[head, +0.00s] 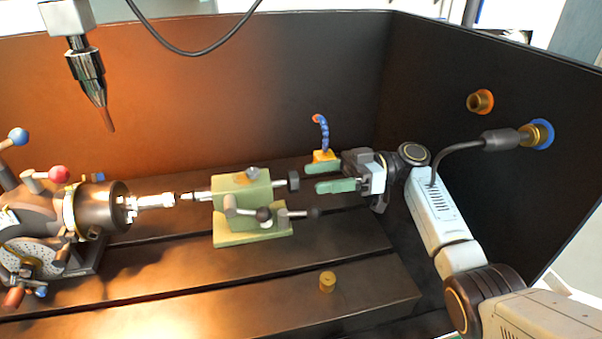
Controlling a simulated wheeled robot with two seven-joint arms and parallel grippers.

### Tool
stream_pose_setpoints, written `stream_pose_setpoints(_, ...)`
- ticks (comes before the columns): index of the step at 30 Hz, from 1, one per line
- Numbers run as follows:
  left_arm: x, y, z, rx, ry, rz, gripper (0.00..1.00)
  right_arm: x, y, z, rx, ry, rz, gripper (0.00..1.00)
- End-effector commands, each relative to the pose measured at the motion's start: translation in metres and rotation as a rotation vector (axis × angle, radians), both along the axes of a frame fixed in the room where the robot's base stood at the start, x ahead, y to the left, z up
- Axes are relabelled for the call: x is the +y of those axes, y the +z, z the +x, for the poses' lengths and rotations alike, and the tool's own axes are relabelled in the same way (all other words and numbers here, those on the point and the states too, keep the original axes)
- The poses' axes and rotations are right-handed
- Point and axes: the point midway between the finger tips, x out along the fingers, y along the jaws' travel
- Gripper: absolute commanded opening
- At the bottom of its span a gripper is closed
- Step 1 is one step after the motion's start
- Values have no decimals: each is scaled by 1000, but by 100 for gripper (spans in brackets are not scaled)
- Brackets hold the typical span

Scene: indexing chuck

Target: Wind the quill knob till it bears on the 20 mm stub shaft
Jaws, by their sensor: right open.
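The green tailstock (240,205) stands on the dark slotted table. Its quill (200,195) points left at the silver stub shaft (155,201), which the dark chuck (103,207) holds. The quill tip and the shaft end are very close; I cannot tell whether they touch. The dark quill knob (293,181) sticks out at the tailstock's right side. My right gripper (318,178) is open, with its green-tipped fingers pointing left, just right of the knob. The fingers appear apart from the knob. My left gripper is not in view.
A blue coolant hose (321,133) on a yellow base rises behind my right gripper. Tailstock levers (264,214) jut out in front. A brass plug (327,282) stands on the front table strip. A spindle (88,75) hangs upper left. Dark walls enclose the back and right.

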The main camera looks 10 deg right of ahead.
Motion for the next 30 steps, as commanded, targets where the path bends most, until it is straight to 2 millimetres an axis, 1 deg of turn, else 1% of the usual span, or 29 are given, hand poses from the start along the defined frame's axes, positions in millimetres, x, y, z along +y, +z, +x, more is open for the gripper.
stream_pose_setpoints(1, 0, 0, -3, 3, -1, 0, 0, 10, 1, -1, 1, 3, 1, 63)
stream_pose_setpoints(3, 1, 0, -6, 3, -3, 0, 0, 21, 1, -1, 1, 3, 1, 63)
stream_pose_setpoints(6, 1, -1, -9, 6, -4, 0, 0, 33, 0, 0, 1, 1, 0, 63)
stream_pose_setpoints(9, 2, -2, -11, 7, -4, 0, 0, 41, 0, 0, 1, 1, -1, 63)
stream_pose_setpoints(12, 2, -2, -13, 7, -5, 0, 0, 44, 0, 0, 1, 0, 0, 63)
stream_pose_setpoints(18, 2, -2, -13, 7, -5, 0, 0, 44, 0, 0, 1, 0, 0, 63)
stream_pose_setpoints(19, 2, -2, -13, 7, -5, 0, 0, 44, 0, 0, 1, 0, 0, 62)
stream_pose_setpoints(28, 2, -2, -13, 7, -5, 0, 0, 44, 0, 0, 1, 0, 0, 22)
stream_pose_setpoints(29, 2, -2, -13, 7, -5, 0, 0, 44, 0, 0, 1, 0, 0, 19)
stream_pose_setpoints(30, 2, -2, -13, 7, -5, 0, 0, 44, 0, 0, 1, 0, 0, 18)
